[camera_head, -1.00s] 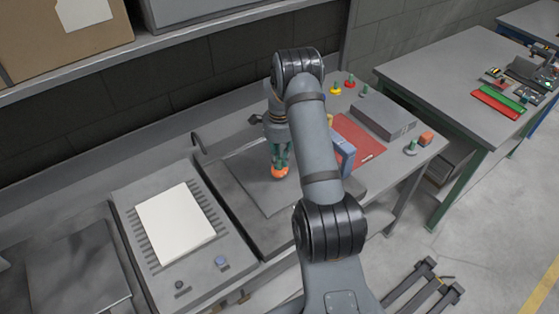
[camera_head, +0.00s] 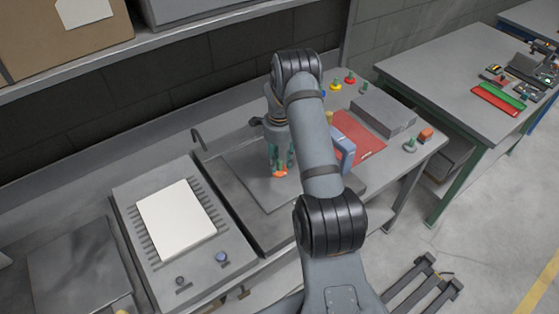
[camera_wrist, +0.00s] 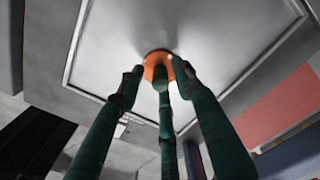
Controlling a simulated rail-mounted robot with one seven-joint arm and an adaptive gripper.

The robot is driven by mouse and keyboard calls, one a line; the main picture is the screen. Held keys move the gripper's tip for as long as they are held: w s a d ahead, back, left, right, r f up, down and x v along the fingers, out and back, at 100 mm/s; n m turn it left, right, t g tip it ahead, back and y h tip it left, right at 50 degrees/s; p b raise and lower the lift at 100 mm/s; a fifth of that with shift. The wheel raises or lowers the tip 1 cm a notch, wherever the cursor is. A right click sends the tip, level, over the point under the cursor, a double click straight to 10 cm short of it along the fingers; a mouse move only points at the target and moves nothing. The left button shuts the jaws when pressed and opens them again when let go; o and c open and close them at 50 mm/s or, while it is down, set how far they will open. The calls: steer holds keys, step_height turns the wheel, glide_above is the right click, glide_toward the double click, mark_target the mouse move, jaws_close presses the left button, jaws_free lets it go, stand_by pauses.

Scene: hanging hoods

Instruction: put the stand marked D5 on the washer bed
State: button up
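An orange-based stand (camera_head: 280,174) with a green top is on a flat grey plate with a raised rim (camera_head: 235,165), in the middle of the bench. The stand also shows in the wrist view (camera_wrist: 158,57), on the plate (camera_wrist: 215,35). Its mark is not legible, and no label shows which surface is the washer bed. My gripper (camera_head: 281,163) is over the plate, its green fingers spread around the stand. In the wrist view the fingertips (camera_wrist: 158,72) are close beside the orange base, and the front finger partly hides the stand.
Left of the plate is a slotted unit with a white pad (camera_head: 176,222) and knobs. Right are a blue upright piece (camera_head: 345,148), a red mat (camera_head: 368,148), a grey block (camera_head: 383,115) and several small coloured stands, including a red one (camera_head: 350,80). A shelf (camera_head: 165,38) overhangs behind.

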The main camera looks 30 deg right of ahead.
mark_target(280, 160)
steer(key=shift+w+r, duration=0.1)
steer(key=shift+r, duration=0.35)
step_height(280, 160, up, 12)
steer(key=b, duration=0.3)
steer(key=shift+f, duration=0.25)
steer(key=shift+d, duration=0.1)
stand_by(0.7)
